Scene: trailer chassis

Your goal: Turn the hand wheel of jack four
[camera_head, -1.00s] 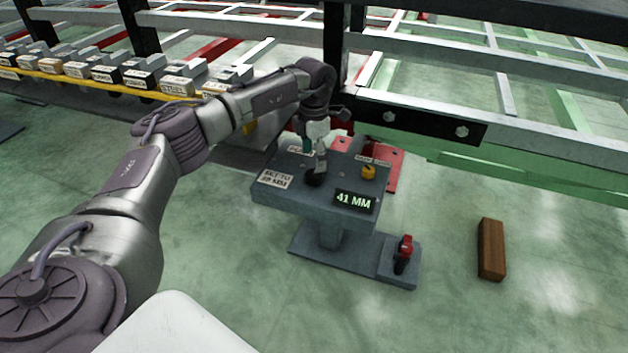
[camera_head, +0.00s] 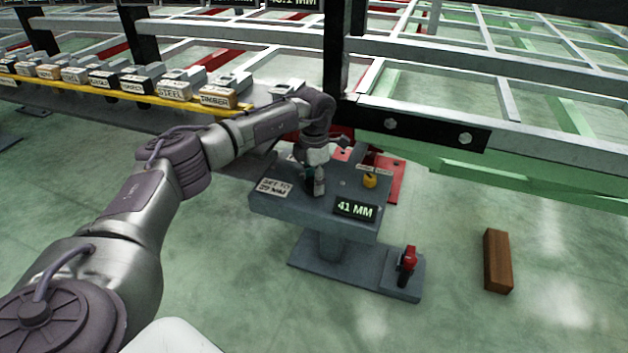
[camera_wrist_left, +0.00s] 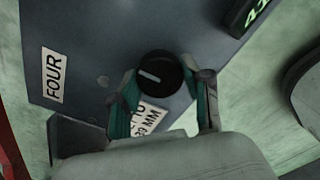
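Jack four is a grey pedestal (camera_head: 290,203) with a lit 41 MM display (camera_head: 355,209) and a label (camera_head: 273,187) that seems to read SET TO 39 MM. A FOUR label (camera_wrist_left: 54,75) shows on its top in the left wrist view. The hand wheel is a round black knob (camera_wrist_left: 158,76) with a white mark. My left gripper (camera_head: 316,190) is over the jack's top. In the wrist view its teal-padded fingers (camera_wrist_left: 166,98) stand apart on either side of the wheel. The left finger looks close to the rim, a gap shows at the right; contact is unclear. My right gripper is not in view.
A yellow knob (camera_head: 370,181) stands on the jack's top. A red-handled lever (camera_head: 408,262) is on its base. A brown block (camera_head: 497,260) lies on the floor at right. Chassis rails run behind; labelled blocks line a yellow-edged shelf (camera_head: 150,98) at left.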

